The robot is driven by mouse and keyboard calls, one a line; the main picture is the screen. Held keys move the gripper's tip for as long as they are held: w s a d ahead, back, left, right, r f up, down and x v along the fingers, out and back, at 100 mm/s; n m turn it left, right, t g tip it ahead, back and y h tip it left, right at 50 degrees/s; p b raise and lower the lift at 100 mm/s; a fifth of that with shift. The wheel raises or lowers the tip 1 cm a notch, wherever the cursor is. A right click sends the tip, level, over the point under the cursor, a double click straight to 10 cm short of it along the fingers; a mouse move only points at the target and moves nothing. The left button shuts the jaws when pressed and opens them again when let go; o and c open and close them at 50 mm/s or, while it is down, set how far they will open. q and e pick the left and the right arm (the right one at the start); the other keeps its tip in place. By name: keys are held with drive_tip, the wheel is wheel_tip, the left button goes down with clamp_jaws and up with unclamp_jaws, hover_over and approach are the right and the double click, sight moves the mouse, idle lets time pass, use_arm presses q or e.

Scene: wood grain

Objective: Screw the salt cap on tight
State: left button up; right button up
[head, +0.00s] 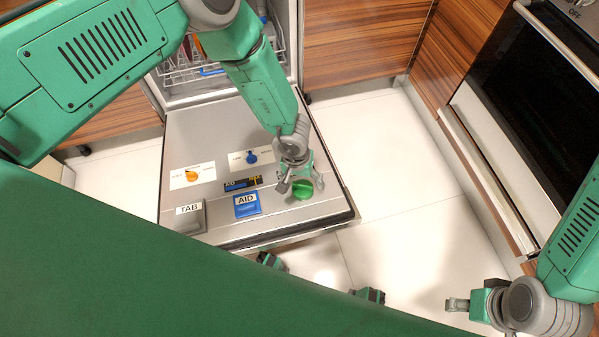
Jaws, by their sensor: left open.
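The green salt cap (303,189) is at the right front part of the open dishwasher door (325,208). My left gripper (302,186) reaches down over it from above. Its fingers are spread, one on each side of the cap. I cannot tell whether the fingers touch the cap, or how tightly the cap sits. My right gripper (456,304) is at the lower right, over the floor and away from the door. It is small and seen from above, so its opening is unclear.
On the door are a TAB compartment (190,218), a blue AID cover (247,204), an orange knob (191,175) and a blue knob (251,157). A dish rack (180,69) is behind. An oven (530,110) stands at right. White floor (385,165) is clear between.

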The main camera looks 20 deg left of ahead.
sight(303, 188)
use_arm(q)
drive_tip(key=shift+d+f+b, duration=0.2)
drive_tip(key=shift+f+b, duration=0.15)
drive_tip(key=shift+f, duration=1.05)
drive_tip(key=shift+c, duration=0.5)
